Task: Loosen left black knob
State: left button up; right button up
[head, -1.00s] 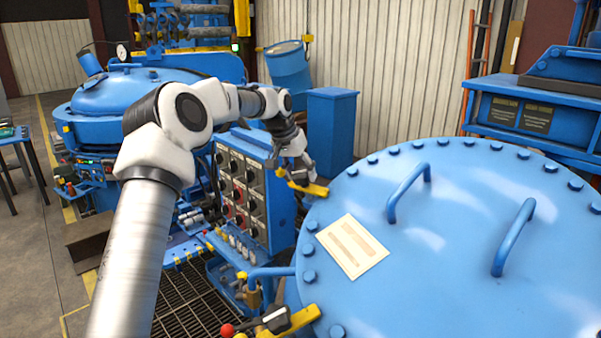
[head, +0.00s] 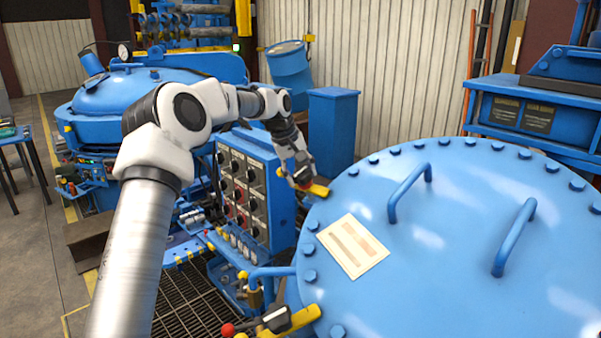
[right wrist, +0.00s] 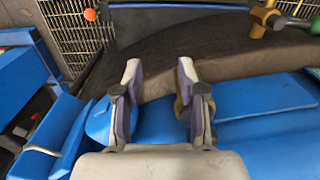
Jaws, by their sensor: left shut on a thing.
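My left gripper (head: 303,182) is at the far yellow clamp (head: 318,190) on the left edge of the large blue lid. It is shut on what seems to be that clamp's black knob, which the fingers hide; a small red part shows beside them. A second yellow clamp (head: 300,319) with its own black knob (head: 277,319) and a red ball (head: 228,330) is at the lid's near left edge, apart from the gripper. In the right wrist view my right gripper (right wrist: 160,78) is open, with nothing seen between its fingers.
The blue lid (head: 470,260) has bolts round its rim and two raised handles. A control panel (head: 240,187) with several knobs stands left of the left gripper. In the right wrist view a dark brown surface (right wrist: 225,55) lies beyond the fingers, with blue parts close below.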

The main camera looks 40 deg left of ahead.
pick_arm(q)
jog(key=shift+s+f+n, duration=0.1)
jog(key=shift+f+n, duration=0.2)
jog(key=o, duration=1.2)
jog(key=shift+w+a, duration=0.15)
jog(key=shift+w, duration=0.1)
jog(key=v, duration=1.2)
jog(key=shift+w, duration=0.1)
